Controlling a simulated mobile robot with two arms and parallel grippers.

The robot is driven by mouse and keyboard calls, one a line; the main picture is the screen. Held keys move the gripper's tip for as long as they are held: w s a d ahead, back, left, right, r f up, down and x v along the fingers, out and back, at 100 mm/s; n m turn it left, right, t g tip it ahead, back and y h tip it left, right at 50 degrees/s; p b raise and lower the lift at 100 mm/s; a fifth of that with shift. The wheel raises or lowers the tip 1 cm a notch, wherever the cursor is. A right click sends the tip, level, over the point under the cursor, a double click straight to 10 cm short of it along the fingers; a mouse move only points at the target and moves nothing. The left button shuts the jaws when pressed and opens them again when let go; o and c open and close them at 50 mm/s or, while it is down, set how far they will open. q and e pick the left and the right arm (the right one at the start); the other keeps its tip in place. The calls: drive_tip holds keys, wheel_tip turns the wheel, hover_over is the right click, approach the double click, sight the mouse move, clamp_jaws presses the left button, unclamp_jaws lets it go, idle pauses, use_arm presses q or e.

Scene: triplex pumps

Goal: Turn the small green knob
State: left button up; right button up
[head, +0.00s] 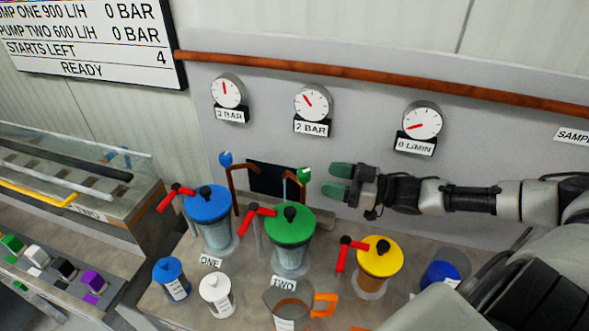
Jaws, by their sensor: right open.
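The small green knob (304,174) sits on top of a thin copper pipe, above and behind the green-lidded canister (291,222). My right gripper (339,182) comes in from the right with its green fingertips pointing left. It is open and empty, just to the right of the green knob, with a small gap visible between them. A matching small blue knob (225,158) tops another copper pipe to the left. My left gripper is not in view.
Blue-lidded (208,204) and yellow-lidded (380,255) canisters with red handles flank the green one. A clear jug with an orange handle (325,303) and small bottles stand in front. Gauges (312,103) hang on the wall behind. A copper rail (380,77) runs above.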

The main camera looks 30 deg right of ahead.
sight(308, 173)
drive_tip(key=p+x, duration=0.1)
drive_tip(key=x, duration=0.6)
drive_tip(key=shift+w+a+r, duration=0.15)
drive_tip(key=shift+w+a, duration=0.1)
drive_tip(key=shift+w, duration=0.1)
drive_tip(key=shift+w+a, duration=0.45)
drive_tip(key=shift+w, duration=0.1)
